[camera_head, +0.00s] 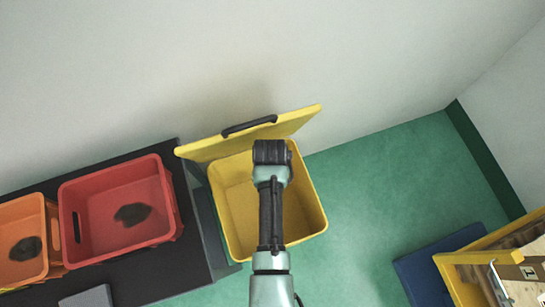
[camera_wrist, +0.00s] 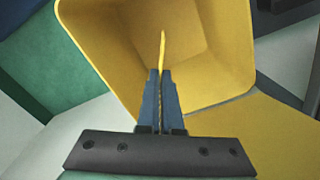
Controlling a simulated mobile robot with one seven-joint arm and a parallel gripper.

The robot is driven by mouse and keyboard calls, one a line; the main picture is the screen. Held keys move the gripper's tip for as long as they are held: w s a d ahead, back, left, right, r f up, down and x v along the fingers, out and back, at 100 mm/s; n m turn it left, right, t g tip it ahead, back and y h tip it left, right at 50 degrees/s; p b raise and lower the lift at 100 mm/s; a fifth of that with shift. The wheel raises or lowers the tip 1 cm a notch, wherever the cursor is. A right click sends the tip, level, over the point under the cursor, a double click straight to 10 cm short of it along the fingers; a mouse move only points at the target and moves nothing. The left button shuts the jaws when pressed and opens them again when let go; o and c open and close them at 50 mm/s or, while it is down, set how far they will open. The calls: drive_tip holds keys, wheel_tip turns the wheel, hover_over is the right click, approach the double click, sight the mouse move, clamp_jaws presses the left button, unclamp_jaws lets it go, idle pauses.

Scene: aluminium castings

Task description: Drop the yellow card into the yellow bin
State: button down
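The yellow bin (camera_head: 235,207) stands on the green floor by the wall. Its yellow lid (camera_head: 298,121) is raised at the back, with a dark handle. My arm reaches over the bin; my fingers are hidden in the head view. In the wrist view, my gripper (camera_wrist: 161,74) is shut on the thin yellow card (camera_wrist: 163,48), seen nearly edge-on and sticking out past the fingertips. The card is over the bin's open mouth, with the bin's inner walls (camera_wrist: 215,55) around it. How deep it is cannot be told.
Left of the bin, a black table (camera_head: 145,286) bears a red crate (camera_head: 86,202) and an orange crate (camera_head: 18,212), each with a dark lump inside. A grey block (camera_head: 88,297) lies at its front. Lower right are a blue mat (camera_head: 420,272) and a yellow-edged wooden unit (camera_head: 462,272).

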drive_tip(key=shift+s+f+b, duration=0.15)
drive_tip(key=shift+f+b, duration=0.6)
drive_tip(key=shift+f, duration=0.05)
wheel_tip(320, 180, down, 4)
drive_tip(key=b, duration=0.4)
drive_tip(key=shift+r, duration=0.1)
drive_tip(key=c, duration=1)
unclamp_jaws()
wheel_tip(320, 180, up, 13)
drive_tip(key=shift+p, duration=1.2)
